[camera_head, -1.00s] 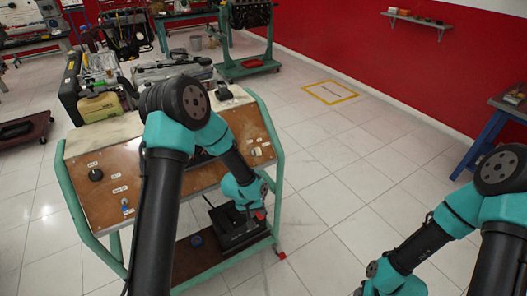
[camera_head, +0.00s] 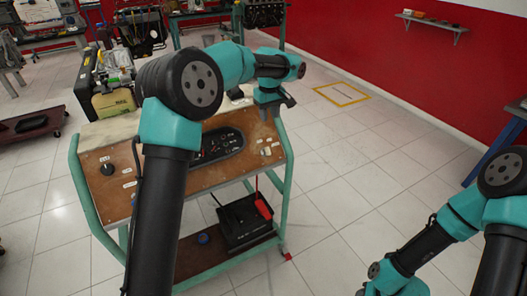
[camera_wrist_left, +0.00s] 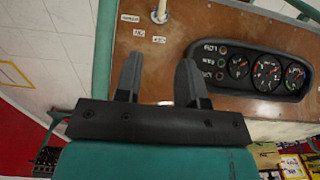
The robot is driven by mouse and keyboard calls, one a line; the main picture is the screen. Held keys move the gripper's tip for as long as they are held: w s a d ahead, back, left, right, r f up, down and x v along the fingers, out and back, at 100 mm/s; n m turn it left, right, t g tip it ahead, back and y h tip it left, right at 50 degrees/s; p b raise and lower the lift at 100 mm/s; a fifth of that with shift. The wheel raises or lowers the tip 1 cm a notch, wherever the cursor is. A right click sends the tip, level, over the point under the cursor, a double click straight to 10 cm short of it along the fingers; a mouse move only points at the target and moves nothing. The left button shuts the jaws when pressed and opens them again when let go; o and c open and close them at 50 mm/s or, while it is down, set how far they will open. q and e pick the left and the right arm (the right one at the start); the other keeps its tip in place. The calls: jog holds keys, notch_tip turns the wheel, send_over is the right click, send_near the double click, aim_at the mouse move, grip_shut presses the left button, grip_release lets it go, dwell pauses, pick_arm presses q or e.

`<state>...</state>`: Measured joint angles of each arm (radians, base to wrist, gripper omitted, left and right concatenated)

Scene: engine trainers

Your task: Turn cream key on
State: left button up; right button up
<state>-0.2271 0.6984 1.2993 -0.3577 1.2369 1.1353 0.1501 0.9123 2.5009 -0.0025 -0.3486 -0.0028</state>
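A small cream, metallic-looking piece (camera_wrist_left: 160,14), probably the cream key, stands on the brown panel (camera_wrist_left: 240,30) at the top edge of the left wrist view, above small white labels. My left gripper (camera_wrist_left: 158,70) is open, its two dark fingers apart, with the cream piece beyond their tips. A small pale spot shows between the finger bases; I cannot tell what it is. In the head view my left gripper (camera_head: 281,104) is over the upper right part of the trainer's panel (camera_head: 115,195). My right arm shows at the lower right, but its gripper is out of frame.
An oval gauge cluster (camera_wrist_left: 262,75) is right of the fingers in the wrist view. The trainer's green frame (camera_head: 88,205) bounds the panel. A black battery-like box (camera_head: 240,222) with a red part sits on the lower shelf. The floor right of the trainer is clear.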

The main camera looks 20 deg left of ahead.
aim_at(268, 151)
pick_arm(q)
jog(key=shift+a+r, duration=0.1)
jog(key=shift+r, duration=0.15)
notch_tip(268, 151, down, 18)
jog(key=shift+r, duration=0.25)
dwell(0.6)
grip_shut()
dwell(0.3)
